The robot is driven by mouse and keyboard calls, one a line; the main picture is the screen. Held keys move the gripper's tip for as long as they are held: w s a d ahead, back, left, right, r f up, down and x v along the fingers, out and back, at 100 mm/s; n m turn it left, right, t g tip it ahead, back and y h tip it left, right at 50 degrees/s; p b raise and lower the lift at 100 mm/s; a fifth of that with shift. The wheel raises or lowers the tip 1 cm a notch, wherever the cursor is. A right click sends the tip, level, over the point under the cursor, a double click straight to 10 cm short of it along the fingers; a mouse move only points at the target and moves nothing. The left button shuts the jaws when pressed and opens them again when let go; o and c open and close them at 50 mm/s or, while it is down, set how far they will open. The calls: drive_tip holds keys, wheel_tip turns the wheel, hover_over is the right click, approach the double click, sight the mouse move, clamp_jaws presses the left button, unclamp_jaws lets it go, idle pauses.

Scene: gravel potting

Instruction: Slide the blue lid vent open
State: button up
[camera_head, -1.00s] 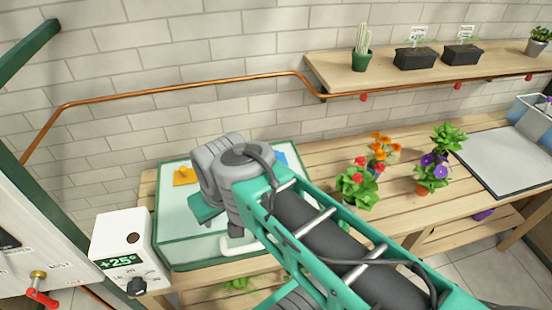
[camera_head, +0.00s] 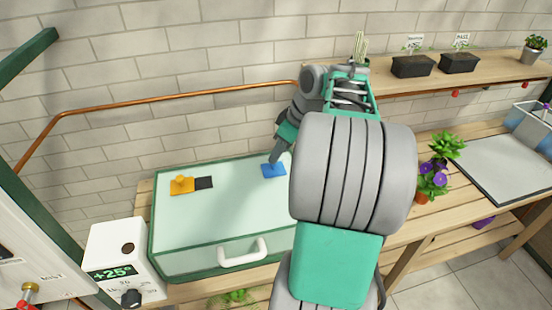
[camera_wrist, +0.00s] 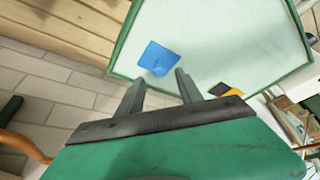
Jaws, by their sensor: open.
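The blue lid vent (camera_head: 274,170) is a small blue plate near the right end of the clear, green-framed lid (camera_head: 225,219). No dark opening shows beside it. My gripper (camera_head: 278,157) is at the back right of the lid, its fingertips close to the blue vent. In the wrist view my gripper (camera_wrist: 160,84) is open and empty, its two fingers pointing toward the blue vent (camera_wrist: 158,58). I cannot tell whether a finger touches it. An orange vent (camera_head: 181,187) with a knob sits at the lid's left, beside a black square (camera_head: 203,183).
A white handle (camera_head: 243,254) is on the box's front. A white thermostat reading +25° (camera_head: 122,262) stands at its left. A copper pipe (camera_head: 160,100) runs along the wall behind. Potted flowers (camera_head: 432,180) stand to the right. A shelf with pots (camera_head: 411,67) hangs above.

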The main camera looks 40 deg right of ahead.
drive_tip(key=x, duration=0.4)
drive_tip(key=shift+r, duration=0.1)
clamp_jaws()
idle(1.3)
